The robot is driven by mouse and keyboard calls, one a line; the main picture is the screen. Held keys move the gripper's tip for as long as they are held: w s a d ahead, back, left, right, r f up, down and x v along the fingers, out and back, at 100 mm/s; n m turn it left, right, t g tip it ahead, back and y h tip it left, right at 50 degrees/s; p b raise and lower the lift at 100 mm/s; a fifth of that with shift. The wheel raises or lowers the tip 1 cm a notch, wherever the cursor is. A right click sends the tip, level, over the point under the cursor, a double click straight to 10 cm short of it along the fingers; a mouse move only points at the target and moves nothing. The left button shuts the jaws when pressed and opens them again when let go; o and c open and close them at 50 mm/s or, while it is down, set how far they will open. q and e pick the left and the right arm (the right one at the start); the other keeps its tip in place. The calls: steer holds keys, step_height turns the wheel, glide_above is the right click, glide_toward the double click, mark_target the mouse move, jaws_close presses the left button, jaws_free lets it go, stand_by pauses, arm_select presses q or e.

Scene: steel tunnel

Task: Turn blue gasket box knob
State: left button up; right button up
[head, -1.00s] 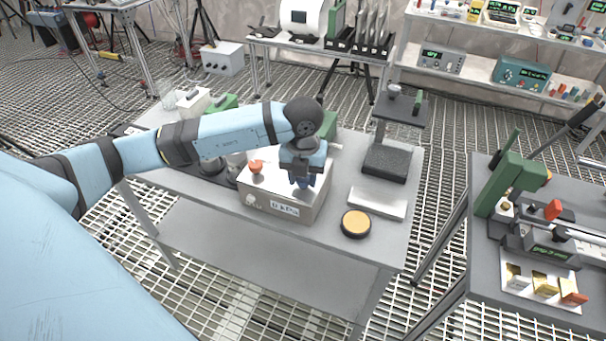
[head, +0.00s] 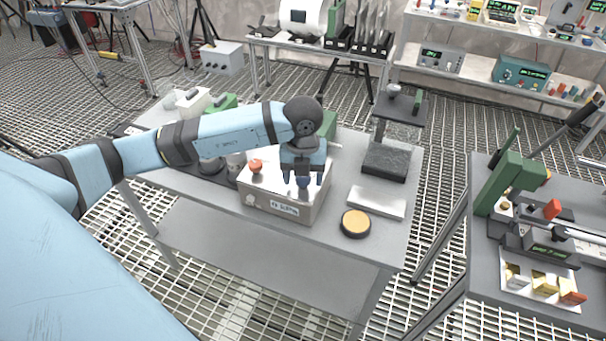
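A grey box (head: 268,200) with a small display label on its front stands on the steel table. An orange-red knob (head: 256,167) sits on the left of its top. A blue knob (head: 303,182) sits on the right of its top, partly hidden by my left gripper. My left gripper (head: 303,181) points down over the blue knob, with its two dark fingers apart on either side of it. Whether the fingers touch the knob cannot be told. My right gripper is not in view.
A round black dish with a tan top (head: 355,223) and a white flat block (head: 377,202) lie right of the box. A dark stand (head: 385,160) rises behind them.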

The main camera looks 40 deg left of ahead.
mark_target(302, 178)
arm_select(q)
step_height(302, 178, up, 14)
stand_by(0.6)
steer(key=shift+a+f, duration=0.1)
